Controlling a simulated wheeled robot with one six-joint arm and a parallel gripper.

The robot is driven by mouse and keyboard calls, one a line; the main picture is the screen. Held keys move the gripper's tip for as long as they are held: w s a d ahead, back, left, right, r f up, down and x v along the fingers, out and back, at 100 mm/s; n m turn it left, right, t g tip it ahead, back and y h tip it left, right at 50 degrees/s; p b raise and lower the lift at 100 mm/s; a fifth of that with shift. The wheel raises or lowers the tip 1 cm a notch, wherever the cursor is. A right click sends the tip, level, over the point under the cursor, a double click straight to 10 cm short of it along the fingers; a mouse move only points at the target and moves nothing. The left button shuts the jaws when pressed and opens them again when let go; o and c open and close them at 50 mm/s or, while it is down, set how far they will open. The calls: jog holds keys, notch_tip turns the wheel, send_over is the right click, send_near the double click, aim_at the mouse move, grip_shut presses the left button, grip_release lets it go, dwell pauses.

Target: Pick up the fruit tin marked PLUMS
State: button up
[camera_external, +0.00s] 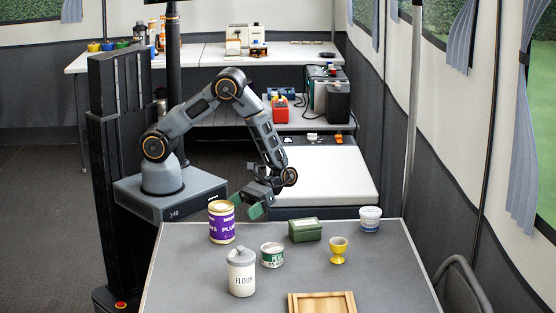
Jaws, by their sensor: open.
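The fruit tin marked PLUMS (222,228) stands upright at the back left of the grey table. It has a purple and white label and a cream-coloured lid. My gripper (246,207) is open, with green fingers, just above and to the right of the tin's top. It looks empty. From this view I cannot tell the exact gap between the fingers and the tin.
Near the tin stand a white FLOUR canister (241,274), a small green-labelled tin (272,255) and a green box (305,230). A yellow egg cup (338,250) and a white-and-blue tub (370,219) are farther right. A wooden tray (322,305) lies at the front.

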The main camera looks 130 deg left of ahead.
jog(key=w+r+n+t+h, duration=0.1)
jog(key=w+r, duration=0.1)
jog(key=w+r+n+t+h, duration=0.1)
jog(key=w+r+h, duration=0.1)
jog(key=shift+w+a, duration=0.15)
jog(key=shift+a, duration=0.05)
send_near(213, 218)
jog(key=shift+d+f+h+p, duration=0.15)
jog(key=shift+f+h+p, duration=0.05)
jog(key=shift+h+p, duration=0.15)
jog(key=shift+n, duration=0.3)
jog(key=shift+d+f, duration=0.15)
jog(key=shift+d, duration=2.95)
jog(key=shift+c, duration=0.4)
jog(key=c, duration=1)
jog(key=shift+c, duration=0.5)
